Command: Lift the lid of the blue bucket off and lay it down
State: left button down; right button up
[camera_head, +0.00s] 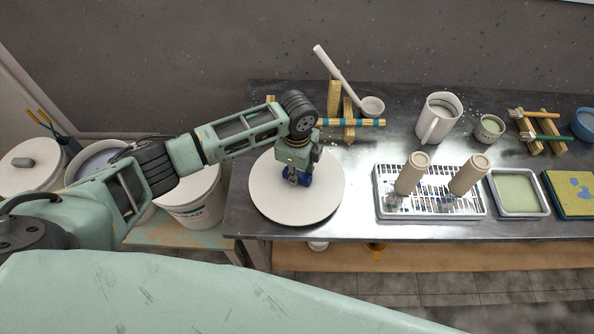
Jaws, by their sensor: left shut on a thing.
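A round white lid (264,189) is over the left end of the metal table. My left gripper (297,174) points down at its middle and is shut on its blue knob (304,181), which the gripper partly hides. I cannot tell whether the lid touches the table or hangs just above it. A bucket with pale blue-violet contents (92,163) stands open at the left, partly behind my left arm. My right gripper is not in view.
On the table (355,226), a rack (431,207) with two clay cylinders is right of the lid; a ladle (340,72) and white jug (438,116) are behind.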

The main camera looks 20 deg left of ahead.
pick_arm(q)
jog(key=shift+f, duration=0.65)
jog(key=c, duration=1.4)
grip_release()
jog(key=shift+r, duration=0.1)
notch_tip(320, 180, up, 12)
